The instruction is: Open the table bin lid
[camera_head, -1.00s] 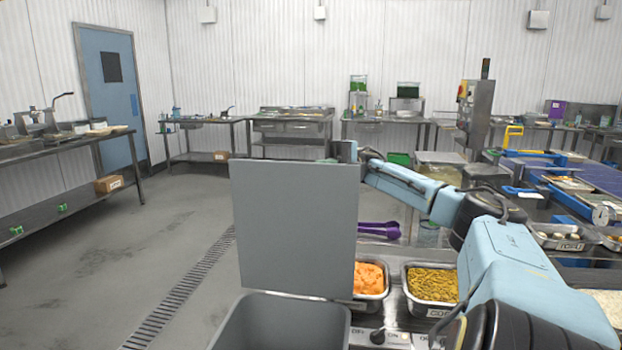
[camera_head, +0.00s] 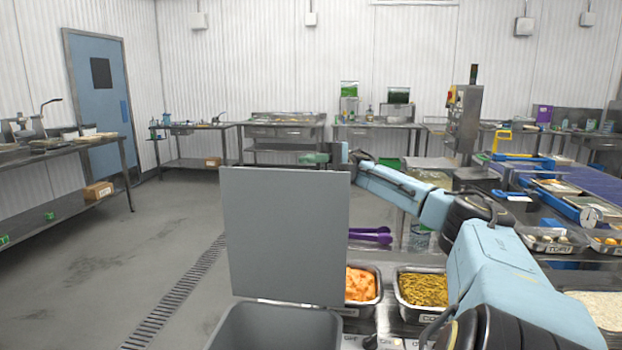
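The table bin (camera_head: 275,328) stands at the bottom centre, its grey open top partly in view. Its flat grey lid (camera_head: 285,235) stands upright on the far side of the opening, so the bin is open. My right arm reaches in from the right, and my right gripper (camera_head: 316,158) is just behind and above the lid's top edge. Its fingers are mostly hidden or too small to tell if they are open, or whether they touch the lid. My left gripper is out of view.
Steel trays of orange food (camera_head: 362,284) and yellow-green food (camera_head: 423,289) sit on the counter right of the bin, under my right arm. Purple scoops (camera_head: 371,236) lie behind them. The floor (camera_head: 110,270) to the left is clear, with a drain strip.

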